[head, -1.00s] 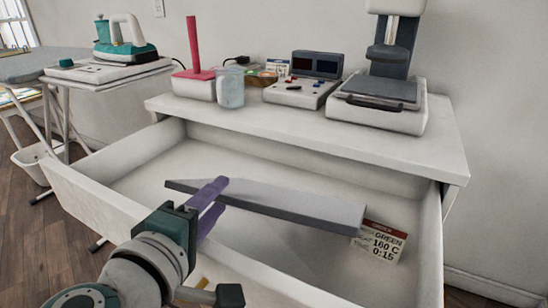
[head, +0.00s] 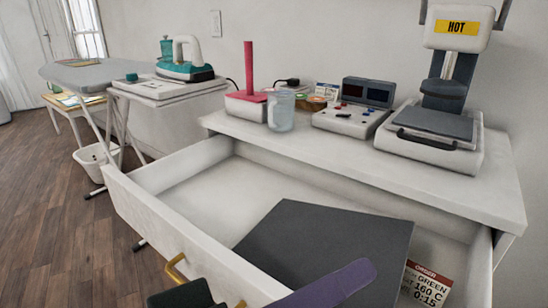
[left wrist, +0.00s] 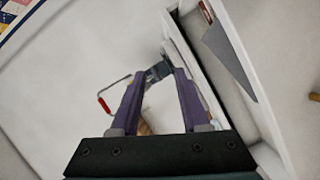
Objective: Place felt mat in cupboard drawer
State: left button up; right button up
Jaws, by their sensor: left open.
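The felt mat (head: 322,240) is a dark grey flat sheet inside the open white cupboard drawer (head: 195,185), towards its right side. Its near edge is partly hidden, and I cannot tell whether it lies fully flat. My left gripper is open, with its purple fingers apart in the left wrist view (left wrist: 160,80) and nothing seen between them. In the head view one purple finger (head: 325,285) crosses in front of the mat's near part. A grey sheet that looks like the mat also shows in the left wrist view (left wrist: 228,68). My right gripper is not in view.
A red and white card (head: 427,284) stands at the drawer's right. The cabinet top (head: 385,165) holds a heat press (head: 435,130), a control box (head: 352,117), a glass jar (head: 281,112) and a red post (head: 249,70). The drawer's left part is clear.

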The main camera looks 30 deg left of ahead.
pick_arm(q)
jog(key=s+d+f+m+g, duration=0.1)
jog(key=s+f+m+g, duration=0.4)
jog(key=m+g, duration=0.3)
jog(key=s+a+f+m+g+y, duration=0.2)
jog(key=s+a+y, duration=0.3)
jog(key=a, duration=0.6)
jog(key=shift+s+a+f+g+y, duration=0.15)
jog(key=shift+s+f+g+y, duration=0.15)
jog(key=shift+f+g+y, duration=0.5)
jog(key=shift+r, duration=0.15)
